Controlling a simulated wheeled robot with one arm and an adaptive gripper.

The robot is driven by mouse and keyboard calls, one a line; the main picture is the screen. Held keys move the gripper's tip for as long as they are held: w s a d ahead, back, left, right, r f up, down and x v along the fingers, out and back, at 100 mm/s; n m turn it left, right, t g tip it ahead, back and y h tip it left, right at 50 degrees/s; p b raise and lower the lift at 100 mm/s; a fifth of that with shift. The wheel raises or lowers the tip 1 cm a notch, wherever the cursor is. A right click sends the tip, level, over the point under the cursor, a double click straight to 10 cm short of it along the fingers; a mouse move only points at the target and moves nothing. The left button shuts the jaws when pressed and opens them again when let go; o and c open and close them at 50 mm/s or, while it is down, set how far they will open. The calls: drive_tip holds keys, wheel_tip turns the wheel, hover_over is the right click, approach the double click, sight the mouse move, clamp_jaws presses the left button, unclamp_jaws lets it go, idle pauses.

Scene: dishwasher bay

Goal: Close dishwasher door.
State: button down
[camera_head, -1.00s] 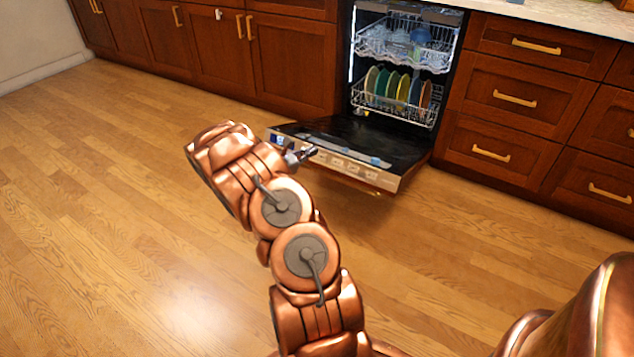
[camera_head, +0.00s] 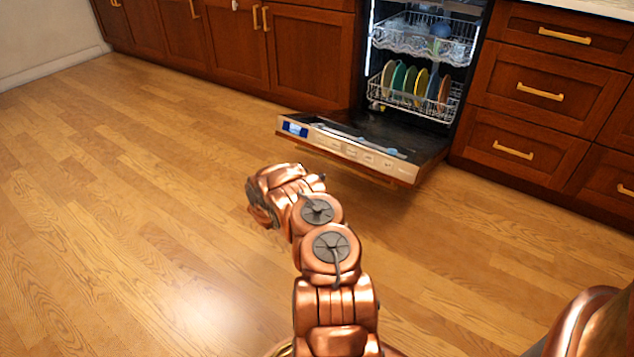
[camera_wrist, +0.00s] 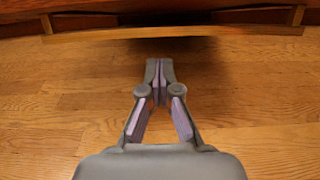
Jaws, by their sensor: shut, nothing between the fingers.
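The dishwasher door (camera_head: 350,147) is folded down, open, with its front edge toward me and above the floor. The dishwasher (camera_head: 417,65) has its inside and racks in full view. A little floor shows between the fingertips and that edge. In the head view, my arm ends just in front of the door, low down; the fingers are mostly hidden there.
The upper rack (camera_head: 425,40) holds glassware and the lower rack (camera_head: 412,98) holds several coloured plates. Wooden cabinets (camera_head: 310,55) stand to the left and drawers with brass handles (camera_head: 540,92) to the right. The wood floor (camera_head: 120,190) is clear.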

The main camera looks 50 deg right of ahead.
drive_tip(key=d+r+b, duration=0.3)
drive_tip(key=d, duration=0.4)
drive_tip(key=shift+w+d, duration=0.15)
drive_tip(key=shift+d, duration=0.2)
idle(0.4)
